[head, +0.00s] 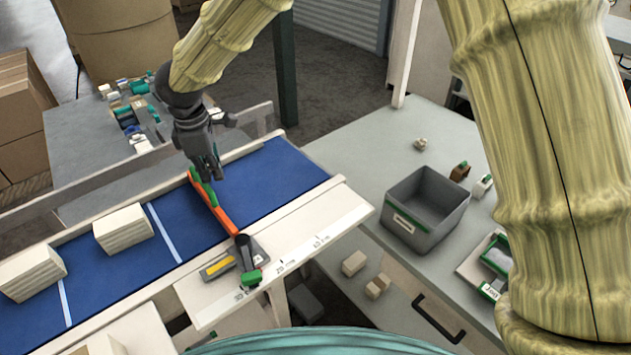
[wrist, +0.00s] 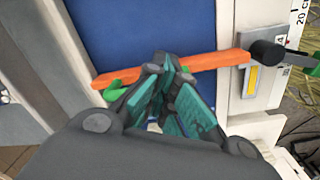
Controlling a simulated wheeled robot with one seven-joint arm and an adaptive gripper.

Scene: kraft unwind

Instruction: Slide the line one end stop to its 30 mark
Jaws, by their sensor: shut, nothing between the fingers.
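The end stop is an orange bar (head: 218,208) lying across the blue belt. Its near end joins a dark knob (head: 243,245) and a grey carriage with a yellow strip (head: 218,267). A green pointer (head: 251,278) sits over the white scale plate (head: 315,222); its marks are too small to read surely. My gripper (head: 211,178) is shut and empty at the bar's far end, by a green piece. In the wrist view the bar (wrist: 205,67) runs just past my fingertips (wrist: 160,62), the knob (wrist: 268,52) at right. I cannot tell if they touch.
Cream blocks (head: 124,228) stand on the belt (head: 280,172) to the left, between pale side rails. A grey bin (head: 425,210) and small blocks stand on the grey table at right. A side table (head: 95,165) behind the belt holds several small items.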

